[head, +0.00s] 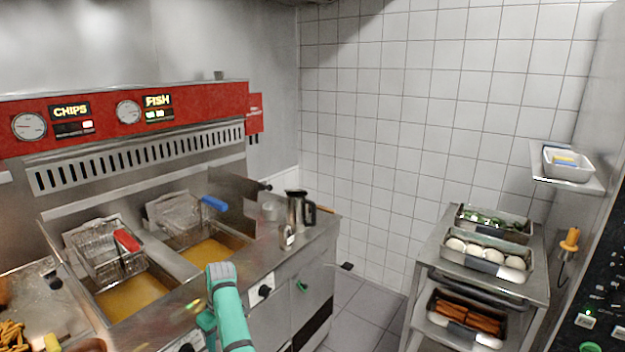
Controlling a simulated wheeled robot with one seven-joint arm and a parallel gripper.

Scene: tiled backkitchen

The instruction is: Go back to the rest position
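My teal arm (226,305) rises from the bottom edge, in front of the fryer counter, with its bend near the front edge of the right-hand oil vat. A small teal part of it (206,320) shows just left of the arm, low by the counter's front. The fingers of my gripper cannot be made out, so I cannot tell whether it is open or shut, or whether it holds anything.
A red-handled basket (108,252) and a blue-handled basket (188,218) hang at the fryer (60,210). A trolley (425,262) with food trays stands right. Tiled floor (368,305) between is clear.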

